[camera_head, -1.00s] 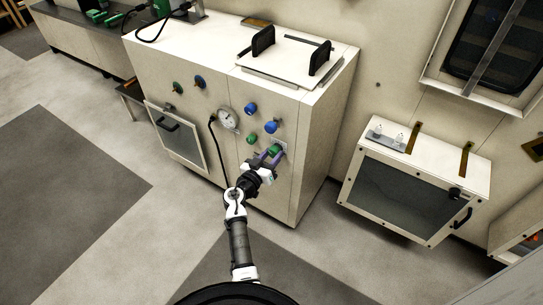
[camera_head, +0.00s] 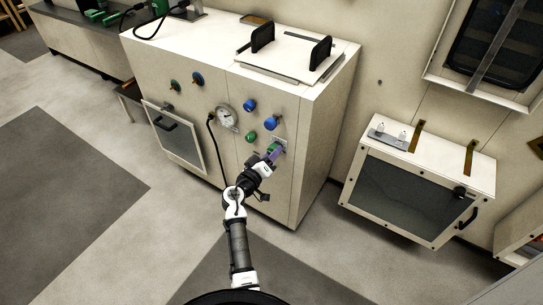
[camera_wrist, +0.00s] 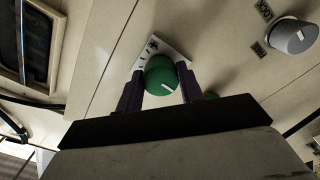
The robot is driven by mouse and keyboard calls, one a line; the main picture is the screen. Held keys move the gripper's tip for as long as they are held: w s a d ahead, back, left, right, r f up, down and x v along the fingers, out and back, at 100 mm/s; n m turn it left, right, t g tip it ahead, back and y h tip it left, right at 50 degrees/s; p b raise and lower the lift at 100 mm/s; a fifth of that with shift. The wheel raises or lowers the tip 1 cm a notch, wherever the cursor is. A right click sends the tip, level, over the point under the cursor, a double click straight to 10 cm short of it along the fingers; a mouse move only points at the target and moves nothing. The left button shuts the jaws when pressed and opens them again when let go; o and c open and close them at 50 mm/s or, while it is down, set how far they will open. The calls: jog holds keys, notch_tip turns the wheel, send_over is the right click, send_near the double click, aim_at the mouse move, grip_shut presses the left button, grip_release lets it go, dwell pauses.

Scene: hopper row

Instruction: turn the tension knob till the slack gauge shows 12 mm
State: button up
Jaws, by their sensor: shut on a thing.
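A green knob (camera_wrist: 161,76) with a white pointer line sits on a white scale plate (camera_wrist: 146,50) on the cabinet front. My gripper (camera_wrist: 158,84) is shut on this knob, one finger on each side; in the head view my gripper (camera_head: 272,155) covers most of it. A round dial gauge (camera_head: 227,117) with a white face is on the cabinet front, up and left of my gripper. Its reading is too small to tell. I cannot read which knob is labelled tension.
Blue knobs (camera_head: 271,123) and another green knob (camera_head: 251,136) are close above my gripper. A black cable hangs below the gauge. A wall box (camera_head: 414,197) with a dark window is at the right.

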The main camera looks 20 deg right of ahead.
jog(key=shift+n, duration=0.5)
jog(key=o, duration=1)
jog(key=b+v, duration=0.2)
jog(key=v, duration=1.2)
jog(key=shift+b, duration=0.3)
jog(key=shift+d, duration=0.1)
